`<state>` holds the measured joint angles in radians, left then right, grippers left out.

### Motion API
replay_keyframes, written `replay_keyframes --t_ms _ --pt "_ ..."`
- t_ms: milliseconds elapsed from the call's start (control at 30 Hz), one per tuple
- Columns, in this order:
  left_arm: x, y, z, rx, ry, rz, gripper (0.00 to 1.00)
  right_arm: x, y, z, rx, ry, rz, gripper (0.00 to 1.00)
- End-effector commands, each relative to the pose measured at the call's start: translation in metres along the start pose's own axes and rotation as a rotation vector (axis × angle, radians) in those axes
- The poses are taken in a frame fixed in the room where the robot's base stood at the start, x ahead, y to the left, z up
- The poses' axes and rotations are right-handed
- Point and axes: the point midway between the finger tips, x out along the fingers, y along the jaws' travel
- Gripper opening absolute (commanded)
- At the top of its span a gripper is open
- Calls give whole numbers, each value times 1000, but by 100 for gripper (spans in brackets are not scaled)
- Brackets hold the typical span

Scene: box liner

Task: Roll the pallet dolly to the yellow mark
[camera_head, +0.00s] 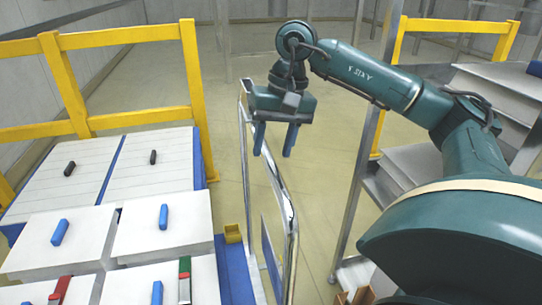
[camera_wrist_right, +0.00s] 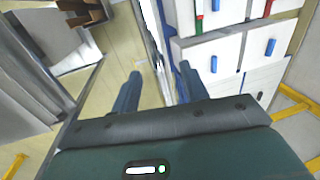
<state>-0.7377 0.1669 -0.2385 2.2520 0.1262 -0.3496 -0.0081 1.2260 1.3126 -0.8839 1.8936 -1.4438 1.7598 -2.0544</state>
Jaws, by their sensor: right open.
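The pallet dolly shows a chrome loop handle (camera_head: 292,225) standing upright to the right of a blue deck (camera_head: 235,270). White boxes (camera_head: 160,232) with blue grips stand beside the handle on the left. My right gripper (camera_head: 275,147) is open, fingers pointing down, over the handle's upper bar. In the right wrist view the chrome handle (camera_wrist_right: 150,28) shows between the two fingers; I cannot tell if it lies inside the jaws or below them. No yellow mark on the floor can be made out. My left gripper is not in view.
Yellow railings (camera_head: 110,38) stand behind the boxes and at the back right. A grey post and stepped shelves (camera_head: 415,165) stand to the right of the handle. Open floor (camera_head: 225,100) lies beyond the handle.

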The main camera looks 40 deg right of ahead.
Motion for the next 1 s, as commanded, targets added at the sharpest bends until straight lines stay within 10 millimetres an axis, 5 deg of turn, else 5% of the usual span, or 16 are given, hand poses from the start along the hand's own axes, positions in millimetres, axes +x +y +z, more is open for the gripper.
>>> replay_keyframes --t_ms 200,533,1000 --pt "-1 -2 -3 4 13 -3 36 22 0 0 0 0 0 44" --pt "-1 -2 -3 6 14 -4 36 25 0 0 0 1 -1 44" --pt "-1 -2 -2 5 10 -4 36 24 0 0 0 0 0 6"
